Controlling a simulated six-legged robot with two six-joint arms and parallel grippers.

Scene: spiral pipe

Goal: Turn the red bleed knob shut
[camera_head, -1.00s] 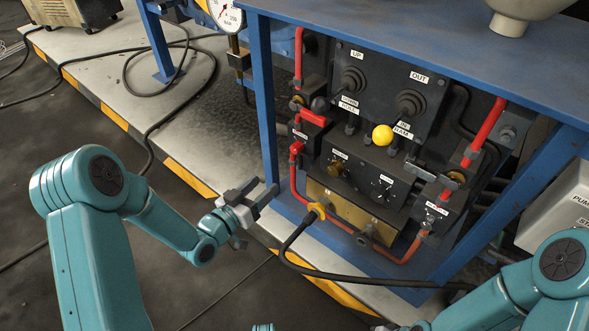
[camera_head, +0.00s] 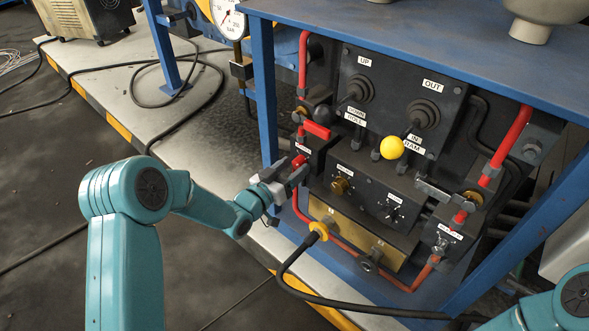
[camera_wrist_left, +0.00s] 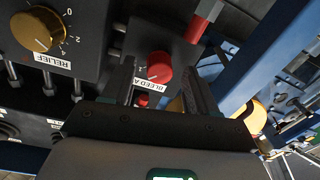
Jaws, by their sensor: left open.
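The red bleed knob (camera_wrist_left: 159,67) sits on a dark block beside a white label reading "BLEED A" in the left wrist view. In the head view the red knob (camera_head: 299,161) shows at the left of the panel, just beyond the fingertips. My left gripper (camera_head: 293,172) is open in front of it. In the left wrist view the two fingers of my left gripper (camera_wrist_left: 163,80) stand on either side of the knob, with gaps visible. I cannot tell whether the fingertips reach its depth. My right gripper is out of view.
A brass relief knob (camera_wrist_left: 38,30) is beside the bleed block. A red-handled lever (camera_head: 317,130) sits just above it. A blue frame post (camera_head: 264,95) stands close to the left. A yellow ball handle (camera_head: 391,148) sticks out, and a black hose (camera_head: 290,275) hangs below.

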